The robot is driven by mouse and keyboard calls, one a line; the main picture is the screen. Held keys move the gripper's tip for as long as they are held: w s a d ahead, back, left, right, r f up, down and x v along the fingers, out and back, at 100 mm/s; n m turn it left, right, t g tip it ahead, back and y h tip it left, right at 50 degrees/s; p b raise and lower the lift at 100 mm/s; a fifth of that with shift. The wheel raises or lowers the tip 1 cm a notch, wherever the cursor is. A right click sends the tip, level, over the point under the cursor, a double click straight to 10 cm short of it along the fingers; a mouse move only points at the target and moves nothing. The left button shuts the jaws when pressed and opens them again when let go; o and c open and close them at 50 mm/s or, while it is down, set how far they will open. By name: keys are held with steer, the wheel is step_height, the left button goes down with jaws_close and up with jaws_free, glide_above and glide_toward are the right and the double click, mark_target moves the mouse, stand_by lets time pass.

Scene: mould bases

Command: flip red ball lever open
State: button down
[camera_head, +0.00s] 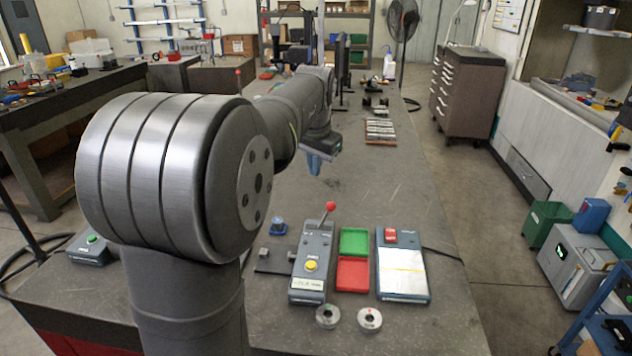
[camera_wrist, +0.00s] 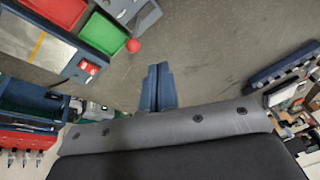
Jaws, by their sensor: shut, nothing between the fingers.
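The red ball lever (camera_head: 328,209) stands up from the far end of a grey control box (camera_head: 311,277) that has a yellow button. The lever's stick leans slightly to the right. In the wrist view the red ball (camera_wrist: 133,46) is left of my gripper, beside the green tray. My gripper (camera_head: 316,166) is beyond the box, above the bench, pointing down. In the wrist view its blue fingers (camera_wrist: 158,75) are together and empty, apart from the ball.
Right of the box lie a green tray (camera_head: 354,241), a red tray (camera_head: 352,274) and a panel with a red switch (camera_head: 391,236). Two metal rings (camera_head: 369,319) lie in front. Several bars (camera_head: 380,131) lie farther back. The bench between is clear.

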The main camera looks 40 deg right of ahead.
steer(key=shift+v, duration=1.6)
steer(key=w+a+f+n+g+h, duration=0.1)
steer(key=w+f+g+h, duration=0.3)
steer(key=f, duration=0.9)
steer(key=shift+w+a, duration=0.55)
steer(key=shift+w, duration=0.1)
steer(key=shift+f+h, duration=0.15)
steer(key=shift+h, duration=0.15)
